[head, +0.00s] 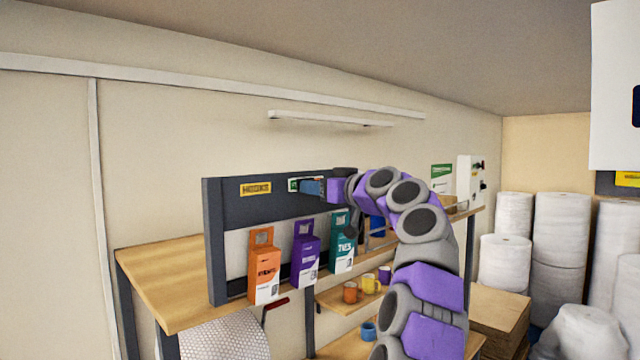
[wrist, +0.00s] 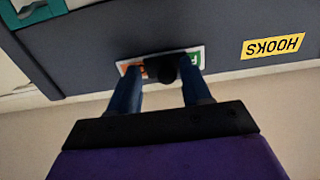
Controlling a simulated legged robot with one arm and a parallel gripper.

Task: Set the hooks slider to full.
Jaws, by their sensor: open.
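The hooks slider is a small white-edged plate (wrist: 204,54) on the dark panel, with an orange end and a green end marked F. In the wrist view the picture is upside down, and the green end lies toward the yellow HOOKS label (wrist: 273,46). My gripper (wrist: 161,82) is open, with one blue finger on each side of the knob; contact cannot be told. It also shows in the head view (head: 309,187).
Orange (head: 264,266), purple (head: 305,254) and teal (head: 342,242) cartons hang in a row below the panel. A wooden bench top (head: 165,280) lies to the left. Mugs (head: 371,284) stand on a lower shelf. White rolls (head: 561,240) stand at the right.

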